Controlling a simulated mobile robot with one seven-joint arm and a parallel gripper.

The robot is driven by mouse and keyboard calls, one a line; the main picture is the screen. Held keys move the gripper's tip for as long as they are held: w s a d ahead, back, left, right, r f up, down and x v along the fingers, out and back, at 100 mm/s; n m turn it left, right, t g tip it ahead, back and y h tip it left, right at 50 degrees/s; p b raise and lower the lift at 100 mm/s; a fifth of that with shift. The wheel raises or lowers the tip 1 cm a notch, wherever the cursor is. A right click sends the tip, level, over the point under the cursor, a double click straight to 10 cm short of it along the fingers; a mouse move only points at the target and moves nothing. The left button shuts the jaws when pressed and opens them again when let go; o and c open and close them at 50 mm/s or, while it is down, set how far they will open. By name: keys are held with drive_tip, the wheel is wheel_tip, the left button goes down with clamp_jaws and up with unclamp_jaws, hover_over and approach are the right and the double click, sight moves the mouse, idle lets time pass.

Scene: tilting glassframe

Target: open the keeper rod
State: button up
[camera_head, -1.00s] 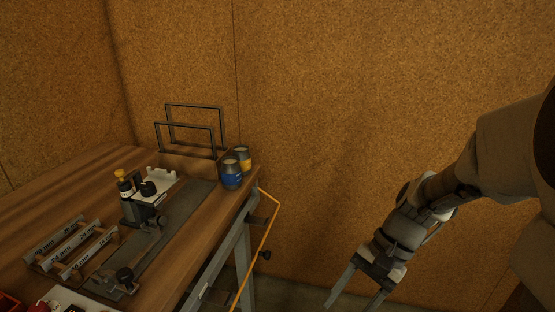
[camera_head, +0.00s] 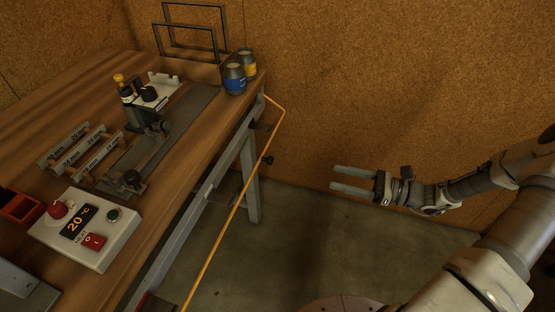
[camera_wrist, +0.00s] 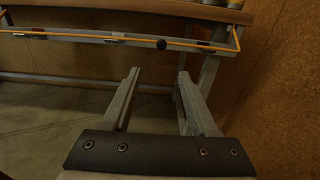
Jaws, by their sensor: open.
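The keeper rod, seemingly the thin orange rod (camera_head: 235,208), runs along the front of the workbench and bends back to the frame at its far end. It also crosses the top of the wrist view (camera_wrist: 110,40). A black knob (camera_head: 268,160) sits at the rod; in the wrist view the knob (camera_wrist: 162,44) appears between and beyond my fingertips. My gripper (camera_head: 335,178) is open and empty, roughly level, pointing left at the bench, with a clear gap to the rod. Its two fingers also show in the wrist view (camera_wrist: 158,75).
The wooden bench (camera_head: 150,230) carries a control box (camera_head: 85,228) reading 20 °C, a clamp fixture (camera_head: 145,110), labelled bars (camera_head: 80,147) and two cans, the blue one (camera_head: 234,78) nearer. A grey bench leg (camera_head: 250,180) stands behind the rod. The floor before the bench is open.

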sight(272, 161)
drive_tip(key=b+x, duration=0.3)
drive_tip(key=x, duration=1.4)
drive_tip(key=shift+w+a, duration=0.1)
drive_tip(key=shift+w, duration=0.2)
drive_tip(key=shift+c, duration=0.3)
clamp_jaws()
idle(0.3)
